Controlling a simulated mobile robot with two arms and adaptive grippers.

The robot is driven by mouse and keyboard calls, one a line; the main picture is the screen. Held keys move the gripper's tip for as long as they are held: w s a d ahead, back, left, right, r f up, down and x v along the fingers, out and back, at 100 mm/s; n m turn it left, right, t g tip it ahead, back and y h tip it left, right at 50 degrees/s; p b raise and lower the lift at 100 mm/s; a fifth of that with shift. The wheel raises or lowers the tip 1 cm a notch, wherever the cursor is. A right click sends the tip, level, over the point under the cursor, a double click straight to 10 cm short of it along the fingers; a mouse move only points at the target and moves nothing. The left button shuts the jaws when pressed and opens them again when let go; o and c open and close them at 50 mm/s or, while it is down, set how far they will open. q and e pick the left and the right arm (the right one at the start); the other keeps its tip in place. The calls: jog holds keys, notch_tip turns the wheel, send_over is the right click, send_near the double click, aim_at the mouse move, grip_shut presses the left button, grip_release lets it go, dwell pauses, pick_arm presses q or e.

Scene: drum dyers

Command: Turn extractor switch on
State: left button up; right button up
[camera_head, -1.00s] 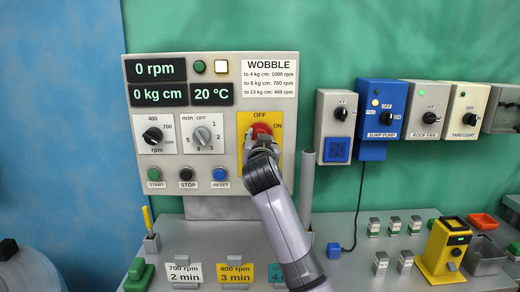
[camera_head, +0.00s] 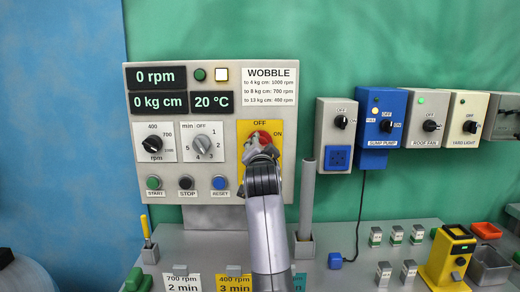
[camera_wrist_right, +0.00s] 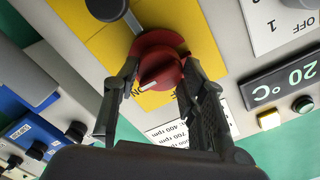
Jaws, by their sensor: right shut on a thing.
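The extractor's red rotary switch (camera_head: 266,137) sits on a yellow plate (camera_head: 244,128) marked OFF at the top and ON at the right, on the grey WOBBLE panel (camera_head: 225,108). My right gripper (camera_head: 257,147) is at the switch and partly covers it. In the right wrist view, its two fingers (camera_wrist_right: 157,80) are shut on the red switch (camera_wrist_right: 160,62), one on each side. The switch's white mark points down-left there, toward lettering beside one finger that seems to read ON. My left gripper is not in view.
Left of the switch are two dials and the START, STOP and RESET buttons (camera_head: 187,183). A grey upright tube (camera_head: 306,190) stands close right of my right arm. Boxes with black knobs, including the blue SUMP PUMP box (camera_head: 378,118), hang at the right.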

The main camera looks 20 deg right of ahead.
dwell(0.4)
jog(key=o, duration=1.2)
jog(key=shift+c, duration=0.2)
notch_tip(320, 180, up, 10)
